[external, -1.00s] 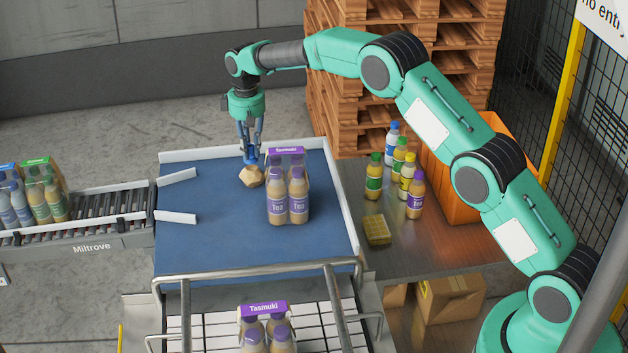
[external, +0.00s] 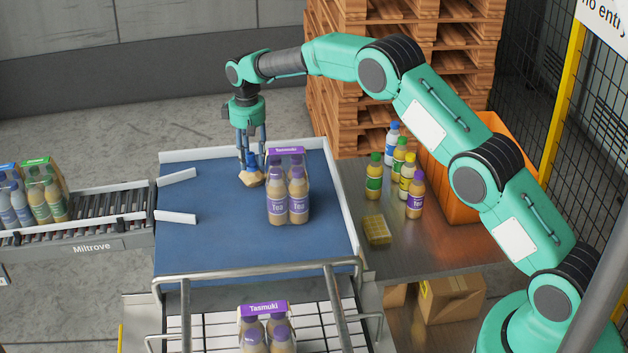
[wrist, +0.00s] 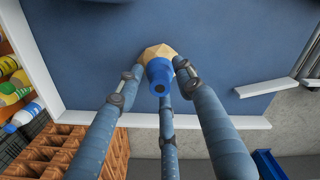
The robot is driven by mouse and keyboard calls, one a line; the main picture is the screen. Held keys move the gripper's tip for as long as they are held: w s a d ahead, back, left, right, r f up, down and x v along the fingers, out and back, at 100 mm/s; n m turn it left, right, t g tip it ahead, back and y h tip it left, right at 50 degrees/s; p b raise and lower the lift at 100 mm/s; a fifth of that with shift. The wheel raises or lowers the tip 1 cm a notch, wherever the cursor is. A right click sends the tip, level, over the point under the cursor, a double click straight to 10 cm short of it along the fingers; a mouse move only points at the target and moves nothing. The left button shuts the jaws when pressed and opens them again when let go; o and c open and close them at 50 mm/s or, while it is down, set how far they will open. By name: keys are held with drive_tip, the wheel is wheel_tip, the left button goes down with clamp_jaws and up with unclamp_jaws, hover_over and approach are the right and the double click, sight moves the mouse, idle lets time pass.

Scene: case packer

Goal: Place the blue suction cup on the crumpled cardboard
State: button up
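The blue suction cup (external: 252,160) stands on top of the crumpled cardboard (external: 250,179), a small tan lump on the blue table. In the wrist view the blue suction cup (wrist: 159,75) rests on the tan cardboard (wrist: 158,51), which shows behind it. My gripper (external: 251,163) is directly above, its blue fingers spread around the cup. In the wrist view the fingers of my gripper (wrist: 160,80) stand open, with gaps beside the cup. Whether the nearest finger touches it I cannot tell.
A Tasmuki bottle pack (external: 288,192) stands close to the right of the cardboard. White guide rails (external: 176,218) edge the blue table (external: 210,240); its left and front areas are clear. Several bottles (external: 374,178) and a yellow sponge-like block (external: 377,230) are on the side table.

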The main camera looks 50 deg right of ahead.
sight(250, 154)
wheel_tip(250, 154, up, 12)
drive_tip(key=b, duration=0.1)
drive_tip(key=shift+r+b, duration=0.15)
drive_tip(key=shift+b, duration=0.2)
idle(0.4)
idle(0.5)
